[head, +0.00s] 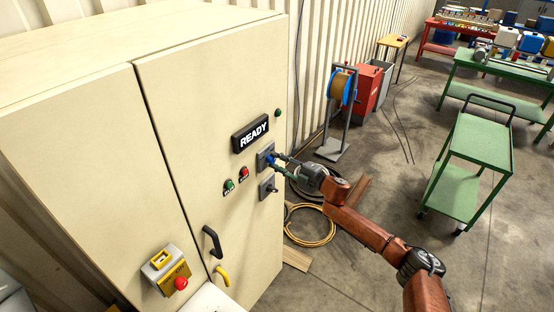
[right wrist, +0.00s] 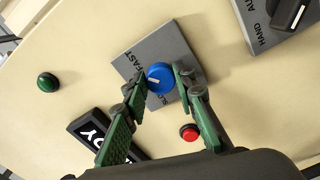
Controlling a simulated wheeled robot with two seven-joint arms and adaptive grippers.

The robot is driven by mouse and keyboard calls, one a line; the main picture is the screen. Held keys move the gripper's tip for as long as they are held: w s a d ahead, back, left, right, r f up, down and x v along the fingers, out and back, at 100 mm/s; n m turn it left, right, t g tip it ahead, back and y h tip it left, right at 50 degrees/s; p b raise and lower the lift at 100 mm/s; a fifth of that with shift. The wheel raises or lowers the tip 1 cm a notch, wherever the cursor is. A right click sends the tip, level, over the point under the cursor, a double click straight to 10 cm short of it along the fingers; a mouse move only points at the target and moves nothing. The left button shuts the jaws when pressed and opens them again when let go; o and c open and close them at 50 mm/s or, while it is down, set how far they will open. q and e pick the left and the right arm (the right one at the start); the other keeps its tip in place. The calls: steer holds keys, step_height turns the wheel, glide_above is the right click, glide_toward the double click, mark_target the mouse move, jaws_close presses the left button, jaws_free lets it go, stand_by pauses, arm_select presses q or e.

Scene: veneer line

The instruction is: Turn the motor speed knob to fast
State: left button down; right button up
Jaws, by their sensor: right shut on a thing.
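The blue motor speed knob (right wrist: 160,76) sits on a grey square plate (right wrist: 190,58) with FAST lettering at one edge and a partly covered SLOW label at another. A short pale mark shows on the knob's face; exactly where it points is hard to tell. My right gripper (right wrist: 161,80) has its green fingers on either side of the knob and is shut on it. In the head view, my right gripper (head: 273,162) reaches the plate on the cabinet door from the right, and the knob is small there. My left gripper is not in view.
A black READY sign (head: 250,134) sits above the knob plate. A HAND/AUTO selector (head: 268,187) is just below, with red (head: 243,172) and green (head: 229,186) buttons left. A black door handle (head: 212,242) and emergency stop (head: 181,283) are lower. A green trolley (head: 470,160) stands right.

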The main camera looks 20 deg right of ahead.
steer(key=shift+d+m+p, duration=0.1)
steer(key=shift+m+p, duration=0.25)
steer(key=shift+m, duration=0.45)
steer(key=shift+f, duration=0.1)
steer(key=o, duration=1.2)
steer(key=shift+c, duration=0.2)
steer(key=v, duration=1.2)
